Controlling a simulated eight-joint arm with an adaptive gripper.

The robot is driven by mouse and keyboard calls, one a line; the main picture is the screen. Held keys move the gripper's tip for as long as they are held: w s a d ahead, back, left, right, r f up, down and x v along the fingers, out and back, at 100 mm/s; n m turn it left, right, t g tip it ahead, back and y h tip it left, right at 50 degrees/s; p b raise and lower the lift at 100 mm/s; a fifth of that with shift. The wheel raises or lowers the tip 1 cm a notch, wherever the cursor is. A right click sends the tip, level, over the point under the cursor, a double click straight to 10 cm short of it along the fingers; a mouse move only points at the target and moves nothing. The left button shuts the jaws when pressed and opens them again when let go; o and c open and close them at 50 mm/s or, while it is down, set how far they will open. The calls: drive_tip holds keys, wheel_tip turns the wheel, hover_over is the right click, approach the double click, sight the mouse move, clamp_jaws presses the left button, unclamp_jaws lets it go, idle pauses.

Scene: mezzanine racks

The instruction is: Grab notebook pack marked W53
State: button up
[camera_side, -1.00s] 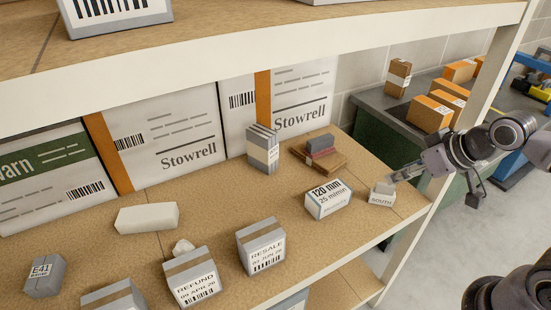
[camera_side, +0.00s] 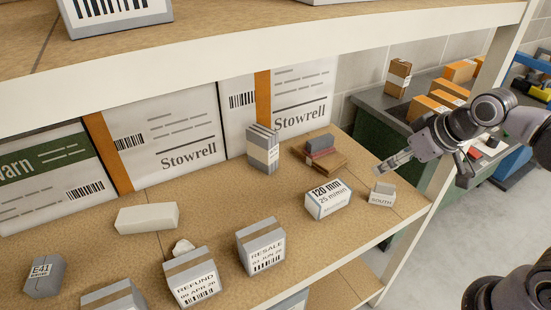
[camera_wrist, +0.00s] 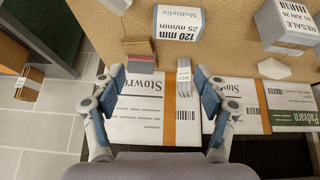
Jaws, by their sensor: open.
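The notebook pack (camera_side: 263,147) is a grey, upright bundle with a white label band, standing on the shelf against the large Stowrell boxes. In the wrist view the pack (camera_wrist: 184,80) shows a small label that seems to read W53. My gripper (camera_side: 386,167) is open and empty at the right end of the shelf, well to the right of the pack and above the shelf. In the wrist view my gripper (camera_wrist: 157,78) shows both blue-padded fingers spread apart, with the pack appearing between them, nearer the right finger.
Brown and red books with a grey block (camera_side: 320,146) lie right of the pack. A 120 mm box (camera_side: 328,200) and a SOUTH block (camera_side: 381,196) stand nearer the gripper. RESALE (camera_side: 261,247) and REFUND (camera_side: 193,277) boxes line the front. The upper shelf (camera_side: 270,62) overhangs.

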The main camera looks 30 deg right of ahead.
sight(267, 133)
drive_tip(key=w+a+f+n, duration=0.1)
drive_tip(key=w+a+f, duration=0.2)
drive_tip(key=w, duration=0.8)
drive_tip(key=w+a+f+n+g+y, duration=0.1)
drive_tip(key=w+a+f, duration=0.2)
drive_tip(key=w, duration=0.9)
drive_tip(key=w+a+f+n+g, duration=0.1)
drive_tip(key=w+a+f, duration=0.2)
drive_tip(key=w, duration=0.8)
drive_tip(key=shift+w+a+f, duration=0.1)
drive_tip(key=shift+a, duration=0.5)
drive_tip(key=shift+w+a+f, duration=0.1)
drive_tip(key=shift+a, duration=0.5)
drive_tip(key=shift+w+a+f, duration=0.1)
drive_tip(key=shift+w+f, duration=0.05)
drive_tip(key=shift+f, duration=0.05)
drive_tip(key=shift+x, duration=3.4)
drive_tip(key=shift+a, duration=0.1)
clamp_jaws()
